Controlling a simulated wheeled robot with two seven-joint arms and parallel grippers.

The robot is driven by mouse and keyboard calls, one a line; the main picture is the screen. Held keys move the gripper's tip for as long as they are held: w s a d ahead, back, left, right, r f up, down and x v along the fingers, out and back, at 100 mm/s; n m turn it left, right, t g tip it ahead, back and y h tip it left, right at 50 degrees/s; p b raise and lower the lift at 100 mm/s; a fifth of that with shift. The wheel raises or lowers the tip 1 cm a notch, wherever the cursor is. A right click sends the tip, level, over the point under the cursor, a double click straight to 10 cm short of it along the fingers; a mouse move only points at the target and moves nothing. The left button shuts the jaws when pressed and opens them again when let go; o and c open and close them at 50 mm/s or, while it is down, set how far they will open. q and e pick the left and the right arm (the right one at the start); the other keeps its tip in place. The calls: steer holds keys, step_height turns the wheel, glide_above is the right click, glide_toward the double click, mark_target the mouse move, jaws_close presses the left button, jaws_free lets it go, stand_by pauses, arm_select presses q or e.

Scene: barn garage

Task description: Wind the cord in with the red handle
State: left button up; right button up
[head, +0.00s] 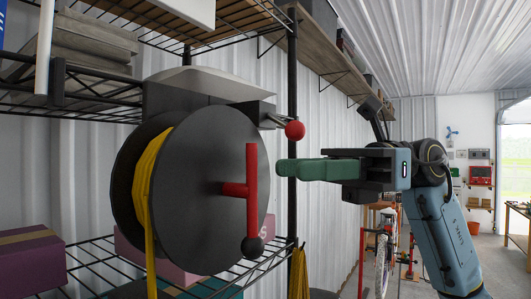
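A large black cord reel (195,190) stands on the wire shelving, its round side facing me. Yellow cord (146,190) is wound in its slot, and a strand hangs down below. The red handle (251,180) is a crank on the reel's side; its arm stands upright, with a dark knob at the lower end. My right gripper (283,168) reaches in from the right, its green fingers pointing left. In the picture its tips end just right of the reel's edge, apart from the crank. The fingers overlap edge-on, so the gap between them is hidden. My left gripper is out of view.
A lever with a red ball (294,130) juts from the reel's upper right, just above my fingertips. A dark shelf post (292,60) stands behind it. Boxes (30,262) sit on the lower shelf. A bicycle (383,250) stands farther back right.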

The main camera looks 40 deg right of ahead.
mark_target(216, 188)
steer(key=a, duration=0.2)
steer(key=w+a+p, duration=0.1)
steer(key=a, duration=0.2)
steer(key=shift+a, duration=0.1)
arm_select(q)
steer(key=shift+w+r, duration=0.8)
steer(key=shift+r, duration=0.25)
arm_select(e)
steer(key=shift+w, duration=0.1)
jaws_close()
